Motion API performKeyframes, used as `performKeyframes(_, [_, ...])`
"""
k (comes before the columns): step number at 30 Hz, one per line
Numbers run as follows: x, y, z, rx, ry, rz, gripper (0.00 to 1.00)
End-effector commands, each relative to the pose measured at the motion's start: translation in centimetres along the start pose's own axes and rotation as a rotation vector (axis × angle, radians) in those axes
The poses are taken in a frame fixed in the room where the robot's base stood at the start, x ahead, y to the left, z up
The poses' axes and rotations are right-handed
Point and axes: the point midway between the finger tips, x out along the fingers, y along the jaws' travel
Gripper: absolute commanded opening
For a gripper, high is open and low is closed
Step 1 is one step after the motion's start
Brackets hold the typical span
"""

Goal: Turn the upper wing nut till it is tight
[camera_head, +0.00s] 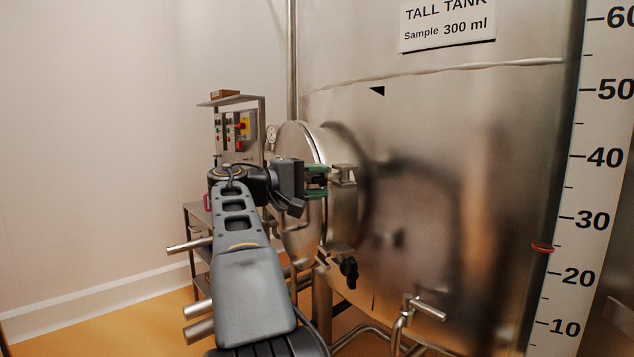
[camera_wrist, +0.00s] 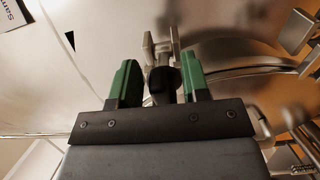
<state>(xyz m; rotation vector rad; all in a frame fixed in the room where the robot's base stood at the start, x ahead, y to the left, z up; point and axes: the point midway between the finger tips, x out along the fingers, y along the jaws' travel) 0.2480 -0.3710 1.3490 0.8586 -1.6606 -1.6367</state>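My gripper (camera_head: 317,181) is at the side of the round hatch on the tank, its green fingers pointing right toward the hatch's metal bracket. In the wrist view the fingers of my gripper (camera_wrist: 160,74) stand apart, one on each side of the black upper wing nut (camera_wrist: 163,84). A small gap shows between the left finger and the nut; the right finger is very close to it, and I cannot tell whether they touch. A black lower wing nut (camera_head: 348,270) hangs below the hatch.
The round hatch (camera_head: 292,150) and its bracket (camera_head: 342,215) stand out from the shiny tank (camera_head: 450,150). A pipe with a valve handle (camera_head: 425,308) is at lower right. A control panel (camera_head: 237,130) on a stand is behind my arm. The wall side at left is open.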

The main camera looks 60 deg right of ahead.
Motion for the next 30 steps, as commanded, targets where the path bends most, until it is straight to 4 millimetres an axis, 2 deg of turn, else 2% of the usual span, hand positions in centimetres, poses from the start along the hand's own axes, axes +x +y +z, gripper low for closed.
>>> performKeyframes(4, [-0.2, 0.0, 0.0, 0.001, -0.001, 0.0, 0.43])
performKeyframes(8, [-1.6, 0.0, 0.0, 0.001, 0.002, 0.001, 0.43])
performKeyframes(21, [-10.3, 0.0, -0.1, -0.001, 0.006, 0.0, 0.43])
performKeyframes(30, [-13.5, 0.0, -0.1, 0.0, 0.003, 0.001, 0.43])
